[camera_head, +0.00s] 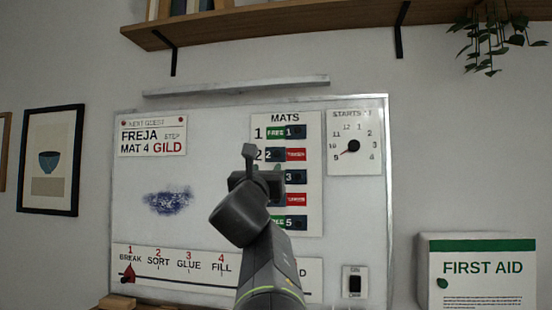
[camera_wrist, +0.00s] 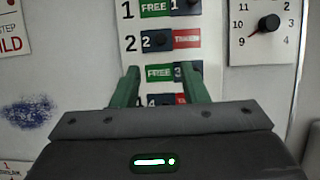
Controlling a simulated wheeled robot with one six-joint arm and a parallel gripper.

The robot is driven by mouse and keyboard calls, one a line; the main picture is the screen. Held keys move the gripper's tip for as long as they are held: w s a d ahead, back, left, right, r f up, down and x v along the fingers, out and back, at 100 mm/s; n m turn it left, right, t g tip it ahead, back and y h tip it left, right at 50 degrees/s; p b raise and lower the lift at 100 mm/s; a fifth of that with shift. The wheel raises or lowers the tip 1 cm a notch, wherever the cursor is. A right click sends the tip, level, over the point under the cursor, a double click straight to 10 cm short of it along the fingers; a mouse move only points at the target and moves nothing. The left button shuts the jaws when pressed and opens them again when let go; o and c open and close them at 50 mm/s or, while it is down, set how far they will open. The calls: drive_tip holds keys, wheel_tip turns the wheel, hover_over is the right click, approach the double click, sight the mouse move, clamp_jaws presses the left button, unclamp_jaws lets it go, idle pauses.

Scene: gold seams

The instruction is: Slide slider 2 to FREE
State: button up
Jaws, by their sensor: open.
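The MATS panel (camera_head: 286,122) is on the whiteboard, with numbered sliders in rows. Slider 2 (camera_wrist: 156,41) is a dark tab marked 2 at the left of its row, with the red TAKEN label (camera_wrist: 187,39) showing to its right. Slider 2 also shows in the head view (camera_head: 272,155), beside a gripper finger. My gripper (camera_wrist: 162,70) is open, its green fingers apart in front of the panel, around row 3 and below slider 2 in the wrist view. In the head view my gripper (camera_head: 263,162) covers part of the panel's left side. Contact cannot be told.
Slider 1 (camera_wrist: 187,8) is at the right with FREE showing; slider 3 (camera_wrist: 187,72) is likewise. Slider 4 (camera_wrist: 160,101) is at the left, partly hidden. A dial (camera_head: 354,146) is to the right. The step strip (camera_head: 190,262) runs below, and a shelf (camera_head: 270,29) is above.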

sight(276, 154)
drive_tip(key=p+x, duration=0.4)
drive_tip(key=x, duration=0.9)
drive_tip(key=shift+p, duration=0.35)
clamp_jaws()
